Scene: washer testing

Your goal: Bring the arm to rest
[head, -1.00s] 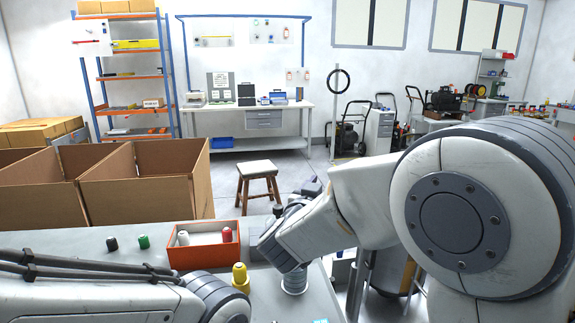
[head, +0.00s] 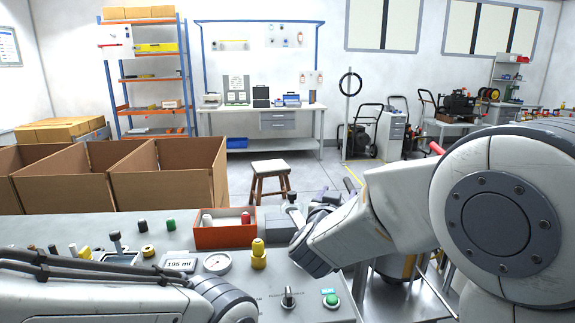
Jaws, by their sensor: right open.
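My right arm comes in from the right, bent at the elbow. Its gripper (head: 322,198) is open, with dark fingers pointing away from me, just right of the orange-red tray. It appears empty and above the far edge of the grey bench; its height is hard to judge. The forearm partly hides the fingers. My left arm lies across the bottom left, over the near side of the bench, and its gripper is out of view.
The orange-red tray (head: 223,238) holds a white and a red piece. A yellow fitting (head: 258,254), gauge (head: 217,263), 195 ml display (head: 179,263), black switch (head: 288,297) and green button (head: 331,300) line the bench. Cardboard boxes (head: 165,190) and a stool (head: 270,170) stand beyond.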

